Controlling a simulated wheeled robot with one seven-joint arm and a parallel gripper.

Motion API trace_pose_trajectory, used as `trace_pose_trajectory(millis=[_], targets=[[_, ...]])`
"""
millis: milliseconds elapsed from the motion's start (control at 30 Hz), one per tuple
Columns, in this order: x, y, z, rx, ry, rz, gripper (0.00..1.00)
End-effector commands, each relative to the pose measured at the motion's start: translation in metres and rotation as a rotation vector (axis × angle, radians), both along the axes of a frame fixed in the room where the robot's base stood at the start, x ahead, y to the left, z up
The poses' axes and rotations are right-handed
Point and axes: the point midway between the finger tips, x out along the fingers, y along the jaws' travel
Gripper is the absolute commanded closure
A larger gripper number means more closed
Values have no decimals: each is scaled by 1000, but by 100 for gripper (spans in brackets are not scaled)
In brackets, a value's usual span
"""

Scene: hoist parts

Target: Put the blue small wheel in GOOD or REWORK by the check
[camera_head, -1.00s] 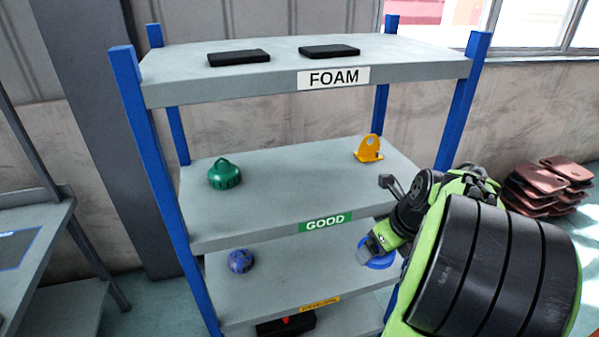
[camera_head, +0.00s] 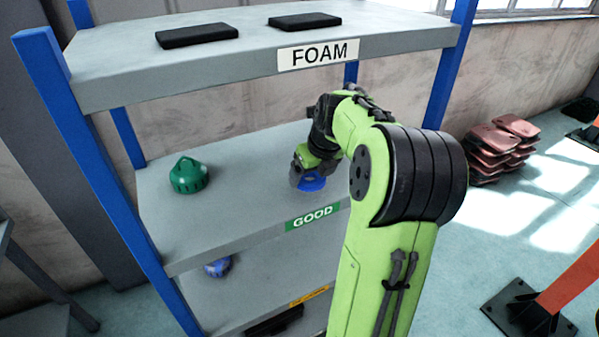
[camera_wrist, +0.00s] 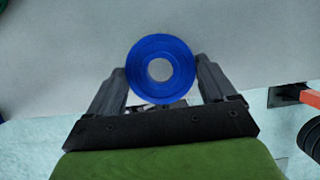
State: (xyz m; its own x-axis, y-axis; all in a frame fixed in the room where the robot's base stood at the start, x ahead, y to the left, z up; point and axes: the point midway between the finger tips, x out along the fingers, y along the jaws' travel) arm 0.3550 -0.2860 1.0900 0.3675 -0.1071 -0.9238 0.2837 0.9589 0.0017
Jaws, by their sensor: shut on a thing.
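The blue small wheel (camera_head: 312,183) is a ring with a hole in its middle. It also shows in the wrist view (camera_wrist: 134,68). My gripper (camera_head: 300,170) is shut on it, with one finger on each side of its rim in the wrist view (camera_wrist: 161,78). The wheel is over the front part of the GOOD shelf (camera_head: 240,215), and I cannot tell whether it touches the shelf. The green GOOD label (camera_head: 313,219) is on the shelf's front edge just below. The shelf beneath GOOD has an orange label (camera_head: 310,295), too small to read.
A green domed part (camera_head: 188,176) stands at the left of the GOOD shelf. A blue round part (camera_head: 218,267) sits on the shelf below. The FOAM shelf (camera_head: 255,58) is overhead with two black pads. Brown plates (camera_head: 497,150) are stacked on the floor at right.

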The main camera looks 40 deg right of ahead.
Motion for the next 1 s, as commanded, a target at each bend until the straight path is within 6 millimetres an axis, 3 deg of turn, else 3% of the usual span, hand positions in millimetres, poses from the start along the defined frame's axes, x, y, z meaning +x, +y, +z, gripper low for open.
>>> trace_pose_trajectory(millis=[100, 300, 500, 833, 867, 933, 1000], targets=[[29, -7, 1, 1, -2, 5, 69], [50, -14, 2, -1, -1, 4, 69], [48, -14, -35, -2, 0, 1, 69], [48, -14, -38, -3, 0, 1, 69], [47, -14, -38, -1, 2, 1, 13], [47, -14, -38, -1, 2, 1, 2], [47, -14, -38, -1, 2, 1, 0]])
